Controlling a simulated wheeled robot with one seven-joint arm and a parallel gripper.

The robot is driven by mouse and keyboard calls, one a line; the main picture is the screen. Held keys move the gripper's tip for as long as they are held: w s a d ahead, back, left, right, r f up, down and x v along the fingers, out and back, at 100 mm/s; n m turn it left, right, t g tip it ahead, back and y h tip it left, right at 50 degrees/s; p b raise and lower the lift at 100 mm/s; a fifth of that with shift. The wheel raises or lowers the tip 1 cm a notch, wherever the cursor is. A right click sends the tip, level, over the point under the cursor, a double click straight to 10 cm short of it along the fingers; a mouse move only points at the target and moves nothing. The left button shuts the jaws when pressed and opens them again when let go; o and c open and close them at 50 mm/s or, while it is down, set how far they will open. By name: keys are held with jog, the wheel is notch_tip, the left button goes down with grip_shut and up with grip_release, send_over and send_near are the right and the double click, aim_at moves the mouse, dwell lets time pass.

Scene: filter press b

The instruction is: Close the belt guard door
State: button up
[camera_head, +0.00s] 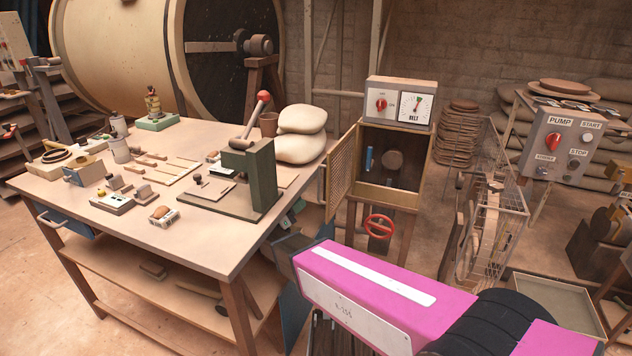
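The belt guard is a wooden-framed box (388,196) on legs, right of the workbench, under a grey unit marked BELT. Its mesh door (341,172) is hinged on the box's left side and stands open, swung out toward me. A grey handle (321,186) is on the door's free edge. Inside the open box I see a blue handle and a round brown pulley. My magenta arm reaches in from the lower right. My gripper (291,222) is at its far end, below the door and beside the bench edge, mostly hidden; its fingers are not clear.
The workbench (190,235) with a lever press (252,172) and small parts stands left of the door. A red handwheel (379,226) is below the box. A wire cage (495,225) and a PUMP panel (566,142) stand to the right. Sacks (301,135) lie behind the press.

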notch_tip(320, 180, up, 4)
send_over(319, 198)
jog(key=shift+w+r, duration=0.2)
jog(key=shift+w, duration=0.1)
jog(key=shift+c, duration=0.4)
grip_shut()
